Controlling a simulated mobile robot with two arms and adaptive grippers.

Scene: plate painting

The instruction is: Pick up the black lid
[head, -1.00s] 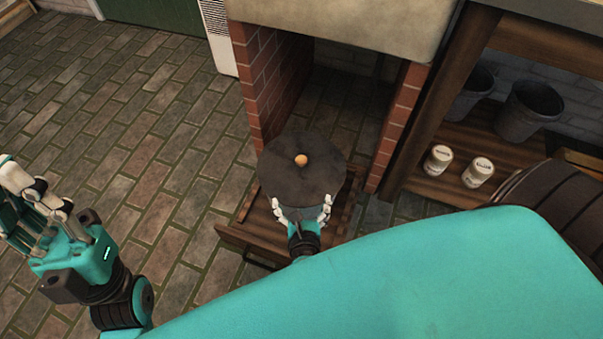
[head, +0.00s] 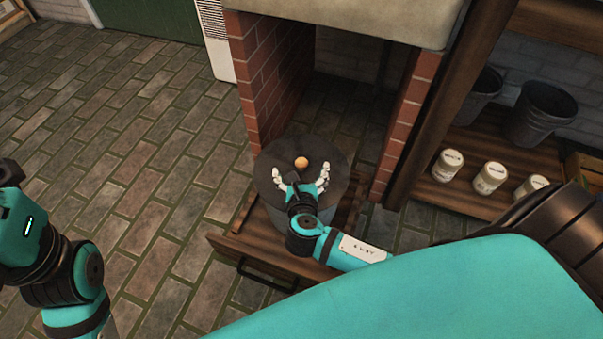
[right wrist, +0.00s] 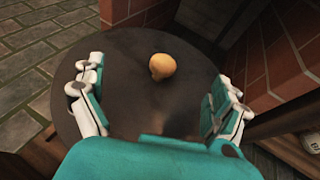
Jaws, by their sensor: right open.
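The black lid (head: 322,148) is a round dark disc with a small tan knob (head: 302,163) at its middle. It lies on top of a grey round container (head: 345,208). My right gripper (head: 301,176) is open over the near part of the lid, its fingers spread on both sides just short of the knob. In the right wrist view the lid (right wrist: 118,62) fills the space between the open fingers (right wrist: 155,88), with the knob (right wrist: 162,66) ahead of them and nothing held. My left gripper (head: 22,230) is cut off at the left edge, its fingers out of frame.
The container stands on a wooden base (head: 262,245) in front of a brick recess, with brick walls (head: 265,85) left and right (head: 408,130). A wooden shelf (head: 445,195) at right holds white jars (head: 490,177) and a dark bucket (head: 540,115). The brick floor at left is clear.

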